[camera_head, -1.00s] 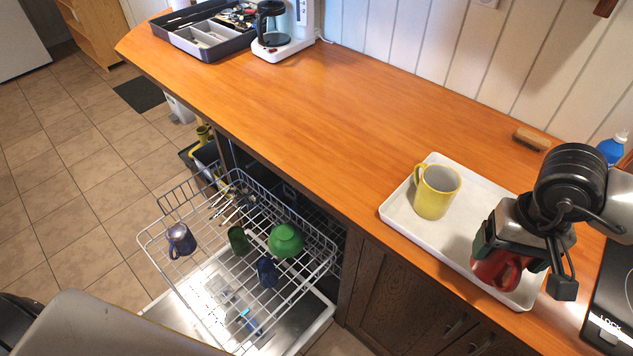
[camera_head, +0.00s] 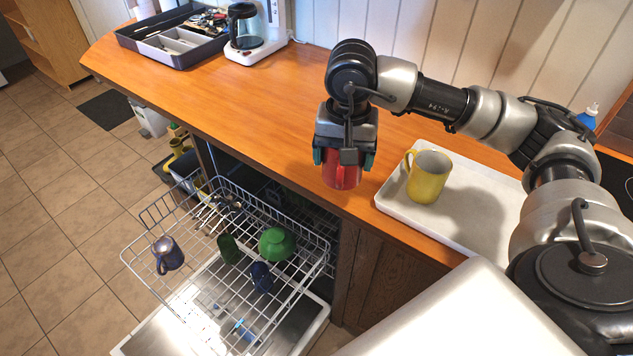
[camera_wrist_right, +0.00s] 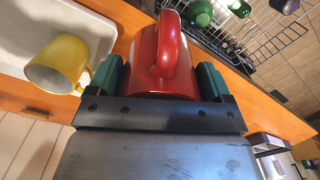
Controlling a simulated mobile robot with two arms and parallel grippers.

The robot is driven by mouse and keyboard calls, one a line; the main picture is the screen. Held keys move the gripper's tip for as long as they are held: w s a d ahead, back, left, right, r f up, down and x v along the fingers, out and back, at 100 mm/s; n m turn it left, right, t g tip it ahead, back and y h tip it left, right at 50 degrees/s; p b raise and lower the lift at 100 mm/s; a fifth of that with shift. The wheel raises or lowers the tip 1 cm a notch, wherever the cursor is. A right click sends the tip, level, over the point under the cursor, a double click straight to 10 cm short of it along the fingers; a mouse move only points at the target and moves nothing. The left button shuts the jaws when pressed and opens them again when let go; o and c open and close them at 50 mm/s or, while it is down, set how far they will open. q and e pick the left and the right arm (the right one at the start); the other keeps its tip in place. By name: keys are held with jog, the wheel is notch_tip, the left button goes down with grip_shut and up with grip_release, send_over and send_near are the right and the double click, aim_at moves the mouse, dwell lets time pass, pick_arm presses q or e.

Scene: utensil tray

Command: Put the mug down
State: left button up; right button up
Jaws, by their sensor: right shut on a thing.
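A red mug (camera_head: 341,172) is held by my right gripper (camera_head: 343,158) over the counter's front edge, left of the white tray. In the right wrist view the red mug (camera_wrist_right: 163,62) sits between the green-padded fingers of my right gripper (camera_wrist_right: 160,80), with its handle facing the top of the picture. The gripper is shut on it. The mug's upper part is hidden by the gripper in the head view. My left gripper is not in view.
The white tray (camera_head: 480,235) on the wooden counter (camera_head: 230,98) holds a yellow mug (camera_head: 428,178). The open dishwasher rack (camera_head: 195,285) below holds a purple mug (camera_head: 167,255), a green bowl (camera_head: 277,243) and cups. A coffee maker (camera_head: 255,45) and utensil tray (camera_head: 172,58) stand at the far end.

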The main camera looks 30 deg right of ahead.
jog(key=s+d+r+m+b, duration=0.1)
jog(key=d+r+m, duration=0.1)
jog(key=d+m, duration=0.45)
jog(key=shift+n+h, duration=0.4)
jog(key=shift+n, duration=0.25)
jog(key=w+a+f+p, duration=0.1)
jog(key=w+f, duration=0.2)
jog(key=w+a+f+p, duration=0.2)
jog(key=w+f, duration=0.1)
jog(key=f, duration=0.1)
jog(key=w+a+f+p, duration=0.1)
jog(key=w+f, duration=0.2)
jog(key=w, duration=0.1)
jog(key=shift+a+f+p, duration=0.2)
jog(key=shift+f+p, duration=0.05)
jog(key=shift+p, duration=0.05)
jog(key=shift+f, duration=0.3)
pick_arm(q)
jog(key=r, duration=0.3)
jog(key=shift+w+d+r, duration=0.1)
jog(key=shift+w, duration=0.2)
pick_arm(e)
jog(key=shift+f, duration=0.25)
jog(key=o, duration=1)
